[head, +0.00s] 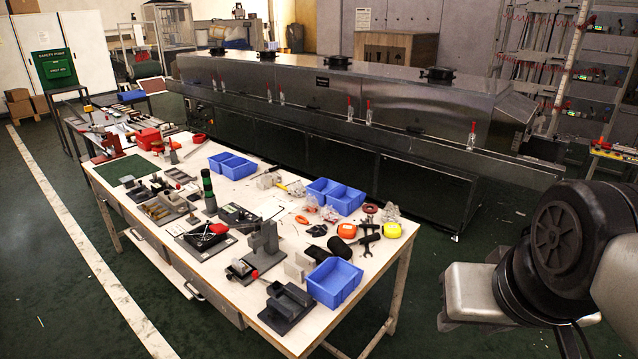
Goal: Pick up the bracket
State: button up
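Light grey angled pieces (298,266) stand on the near right part of the wooden workbench (250,303), and one of them may be the bracket. They are too small to tell for sure. They sit between a dark grey upright fixture (265,240) and a blue bin (334,282). Another small pale piece (268,180) lies further back, beside a hammer. Part of my own arm fills the right edge of the view, apart from the bench. My gripper is not in view.
More blue bins (232,165) (336,195), a tape measure (392,230), black tools and several fixtures crowd the bench. A grey slotted block (287,305) sits at the near corner. A long steel dryer (340,90) stands behind. Green floor is open left and front right.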

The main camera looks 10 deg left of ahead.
aim_at(242, 268)
jog(key=i+j, duration=0.1)
jog(key=j, duration=0.4)
jog(key=i+j, duration=0.1)
jog(key=j, duration=0.4)
jog(key=i+j, duration=0.1)
jog(key=j, duration=0.35)
jog(key=i+j, duration=0.1)
jog(key=j, duration=0.4)
jog(key=i+j, duration=0.1)
jog(key=j, duration=0.4)
jog(key=i+j, duration=0.1)
jog(key=j, duration=0.4)
jog(key=i+j, duration=0.1)
jog(key=j, duration=0.4)
jog(key=i+j, duration=0.1)
jog(key=j, duration=0.35)
jog(key=i, duration=0.5)
